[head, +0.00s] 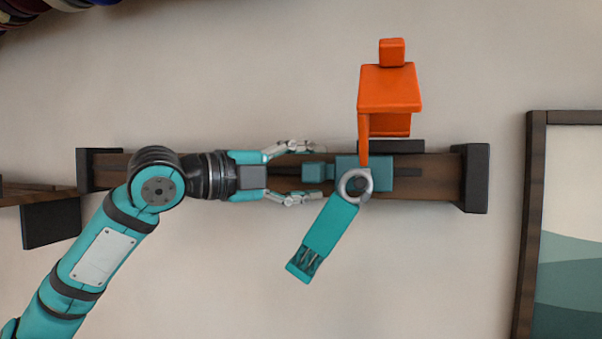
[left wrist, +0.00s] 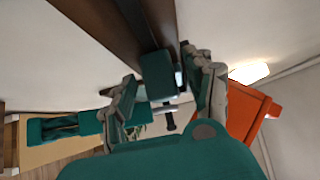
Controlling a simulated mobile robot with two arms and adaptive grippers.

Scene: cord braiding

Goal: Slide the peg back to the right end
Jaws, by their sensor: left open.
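A dark brown rail (head: 428,178) runs across the wall between two black end blocks. A teal carriage (head: 379,173) sits on it right of the middle, with a small teal block, seemingly the peg (head: 313,172), sticking out on its left side. My left gripper (head: 312,173) points right along the rail, open, with one finger above and one below the peg. In the left wrist view the peg (left wrist: 157,75) shows between the spread fingers, with the rail (left wrist: 110,25) behind. I cannot tell whether a finger touches it. My right gripper is not in view.
An orange piece (head: 390,88) stands above the carriage, and a teal arm (head: 325,232) hangs from a grey ring (head: 355,184). The right end block (head: 475,179) has a short stretch of bare rail before it. A framed picture (head: 570,225) hangs farther right.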

